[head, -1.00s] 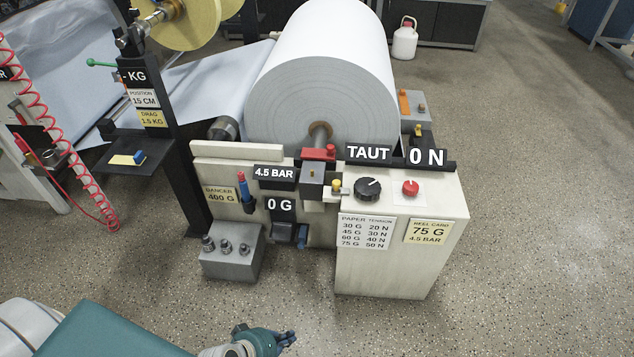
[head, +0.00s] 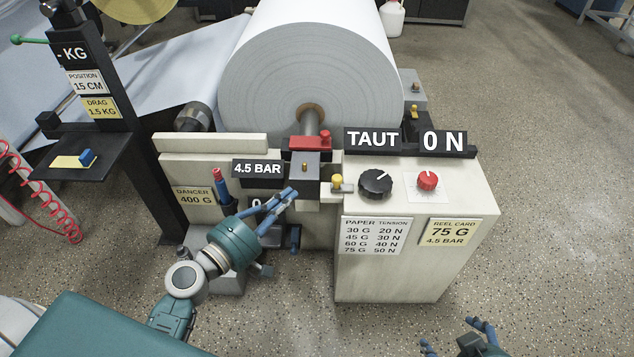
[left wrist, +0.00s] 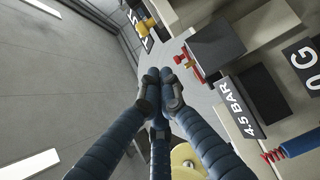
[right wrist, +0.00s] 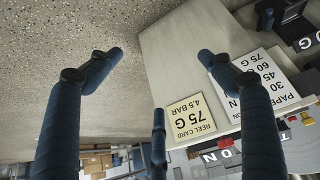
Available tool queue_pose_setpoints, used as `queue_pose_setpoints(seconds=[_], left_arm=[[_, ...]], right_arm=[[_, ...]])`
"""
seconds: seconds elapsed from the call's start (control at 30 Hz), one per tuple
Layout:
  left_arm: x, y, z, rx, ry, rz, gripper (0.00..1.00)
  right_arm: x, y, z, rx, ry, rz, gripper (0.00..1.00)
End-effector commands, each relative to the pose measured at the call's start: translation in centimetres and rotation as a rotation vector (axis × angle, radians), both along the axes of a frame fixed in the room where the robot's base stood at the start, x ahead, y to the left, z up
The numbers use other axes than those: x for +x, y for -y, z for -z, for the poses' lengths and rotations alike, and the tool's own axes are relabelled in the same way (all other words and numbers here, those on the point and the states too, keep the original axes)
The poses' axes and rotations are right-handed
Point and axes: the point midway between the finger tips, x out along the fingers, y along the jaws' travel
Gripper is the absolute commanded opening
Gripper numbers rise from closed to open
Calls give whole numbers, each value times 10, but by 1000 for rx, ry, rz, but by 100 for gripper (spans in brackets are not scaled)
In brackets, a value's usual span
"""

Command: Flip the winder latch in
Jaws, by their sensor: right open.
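Near the roll's shaft stands a grey block with a red latch piece (head: 310,143) on top. The red piece also shows in the left wrist view (left wrist: 186,59). A small yellow-knobbed lever (head: 338,182) sits to its right; I cannot tell which is the winder latch. My left gripper (head: 290,192) is in front of the block, just below and left of it, apart from the red piece. In the left wrist view its fingers (left wrist: 160,80) meet with nothing seen between them. My right gripper (head: 456,336) is open and empty, low at the right; its spread fingers show in the right wrist view (right wrist: 160,58).
The white console (head: 400,275) carries a black dial (head: 376,183) and a red knob (head: 428,181). A red-tipped blue lever (head: 220,185) stands left of my left gripper. The large paper roll (head: 285,75) is behind. Floor at right is clear.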

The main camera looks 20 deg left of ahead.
Motion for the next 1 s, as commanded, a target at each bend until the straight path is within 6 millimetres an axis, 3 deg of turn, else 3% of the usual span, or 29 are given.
queue_pose_setpoints(seconds=[0.23,0.37,0.6,1.0], left_arm=[[51,19,0,-2,2,0,0],[57,38,2,-4,0,1,0],[64,53,5,-1,-1,0,0],[65,57,5,0,-1,1,0]], right_arm=[[-44,13,13,-36,-172,15,80],[-63,18,17,-50,-246,20,80],[-65,19,17,-51,-254,21,80],[-65,19,17,-52,-254,20,80]])
